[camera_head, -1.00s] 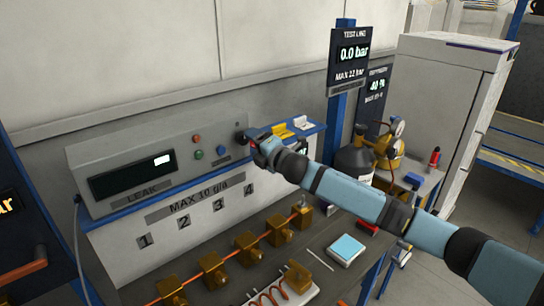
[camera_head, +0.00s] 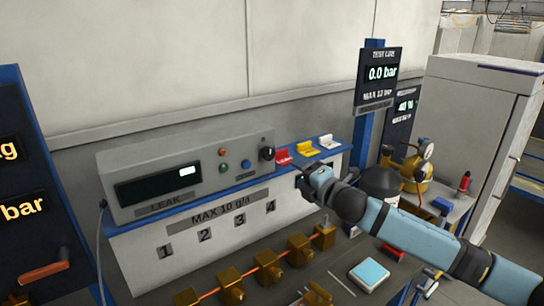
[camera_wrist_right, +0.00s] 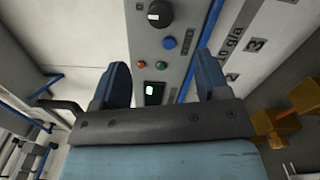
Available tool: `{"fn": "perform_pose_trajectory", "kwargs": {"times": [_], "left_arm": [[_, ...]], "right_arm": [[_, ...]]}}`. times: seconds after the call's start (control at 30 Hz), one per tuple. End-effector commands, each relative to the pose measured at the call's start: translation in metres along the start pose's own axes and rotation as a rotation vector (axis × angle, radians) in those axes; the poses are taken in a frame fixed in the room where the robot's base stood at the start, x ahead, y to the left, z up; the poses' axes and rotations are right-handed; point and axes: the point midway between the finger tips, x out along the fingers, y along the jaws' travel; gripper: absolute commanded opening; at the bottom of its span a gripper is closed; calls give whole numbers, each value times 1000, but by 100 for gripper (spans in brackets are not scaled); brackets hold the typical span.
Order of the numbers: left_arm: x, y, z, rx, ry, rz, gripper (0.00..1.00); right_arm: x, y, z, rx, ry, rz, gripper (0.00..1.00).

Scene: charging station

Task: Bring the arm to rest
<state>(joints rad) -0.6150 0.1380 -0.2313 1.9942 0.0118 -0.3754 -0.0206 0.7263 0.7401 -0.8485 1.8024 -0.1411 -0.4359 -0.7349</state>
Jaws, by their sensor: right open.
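My right arm (camera_head: 400,228) comes in from the right in the head view. My right gripper (camera_head: 305,178) is in front of the blue-edged shelf, below the coloured tags and apart from the panel. In the right wrist view the right gripper (camera_wrist_right: 158,85) has its two blue fingers spread with nothing between them. Beyond them are the leak tester's (camera_head: 190,172) black knob (camera_wrist_right: 160,13), a blue button (camera_wrist_right: 169,43) and a green button (camera_wrist_right: 161,65). My left gripper is not in view.
Brass fittings (camera_head: 300,250) on a copper line and a light blue pad (camera_head: 369,273) are on the bench below. Gas cylinders (camera_head: 382,183) and a grey cabinet (camera_head: 465,130) stand at right. Red, yellow and white tags (camera_head: 305,149) sit on the shelf.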

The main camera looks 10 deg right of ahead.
Motion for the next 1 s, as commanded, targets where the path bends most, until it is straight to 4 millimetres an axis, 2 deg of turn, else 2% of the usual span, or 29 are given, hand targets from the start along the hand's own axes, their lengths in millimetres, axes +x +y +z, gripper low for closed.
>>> {"fn": "perform_pose_trajectory", "kwargs": {"times": [0.17, 0.27, 0.37, 0.57, 0.7, 0.9, 1.0], "left_arm": [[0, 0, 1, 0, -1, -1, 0], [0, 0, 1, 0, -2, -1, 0], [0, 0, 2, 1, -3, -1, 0], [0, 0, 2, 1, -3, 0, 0], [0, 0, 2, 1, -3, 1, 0], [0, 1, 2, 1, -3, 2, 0], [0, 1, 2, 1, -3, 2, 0]], "right_arm": [[-10, -17, -24, 102, -9, -40, 69], [-28, -38, -54, 256, -33, -102, 69], [-56, -63, -84, 451, -81, -191, 69], [-125, -109, -129, 830, -227, -387, 69], [-185, -140, -151, 1076, -370, -536, 69], [-276, -173, -173, 1365, -615, -739, 69], [-311, -182, -180, 1452, -716, -808, 69]]}}
